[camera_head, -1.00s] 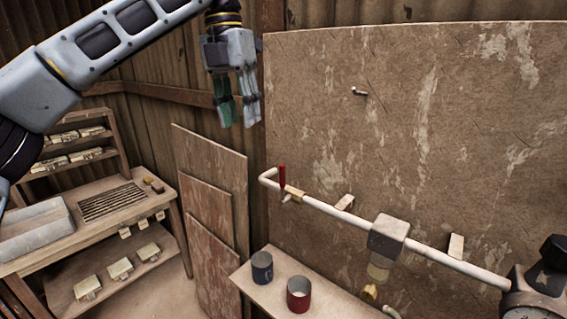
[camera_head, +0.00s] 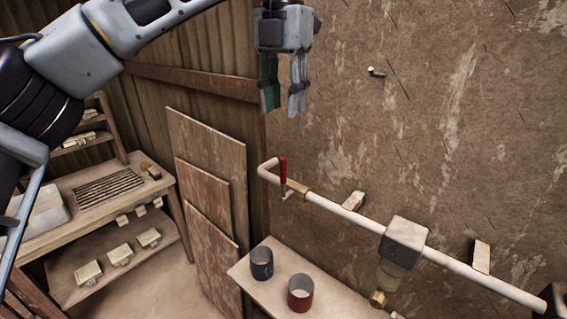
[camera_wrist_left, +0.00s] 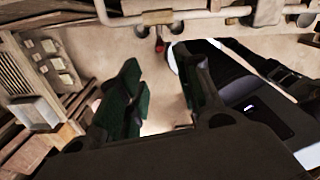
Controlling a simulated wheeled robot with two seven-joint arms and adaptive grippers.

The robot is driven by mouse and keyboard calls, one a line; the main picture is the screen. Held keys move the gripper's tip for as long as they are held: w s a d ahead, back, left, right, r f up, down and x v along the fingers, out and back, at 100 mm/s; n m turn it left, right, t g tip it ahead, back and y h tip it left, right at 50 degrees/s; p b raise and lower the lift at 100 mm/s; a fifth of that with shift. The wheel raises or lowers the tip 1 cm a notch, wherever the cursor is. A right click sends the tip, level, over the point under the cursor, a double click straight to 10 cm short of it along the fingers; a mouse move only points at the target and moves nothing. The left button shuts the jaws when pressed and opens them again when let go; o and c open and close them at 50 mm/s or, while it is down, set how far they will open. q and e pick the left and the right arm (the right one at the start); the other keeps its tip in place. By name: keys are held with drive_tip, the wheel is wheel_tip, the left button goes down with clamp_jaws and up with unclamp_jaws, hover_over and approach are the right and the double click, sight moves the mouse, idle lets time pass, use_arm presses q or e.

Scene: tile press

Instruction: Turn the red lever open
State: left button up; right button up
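The red lever (camera_head: 283,170) stands upright on a white pipe (camera_head: 345,212) along the wall panel, near the pipe's bent left end, beside a brass-coloured fitting (camera_head: 297,187). My left gripper (camera_head: 283,112) hangs fingers down above the lever, apart from it, with a gap between its green-padded fingers. In the left wrist view the gripper (camera_wrist_left: 160,85) is open with nothing between its fingers, and the red lever (camera_wrist_left: 159,46) shows beyond them near the top. My right gripper is not clearly in view.
A dark cup (camera_head: 262,263) and a red cup (camera_head: 300,293) stand on a small bench (camera_head: 335,303) below the pipe. A grey box fitting (camera_head: 403,243) sits on the pipe.

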sight(283, 180)
use_arm(q)
drive_tip(key=shift+f+p, duration=0.35)
drive_tip(key=shift+f, duration=6.5)
clamp_jaws()
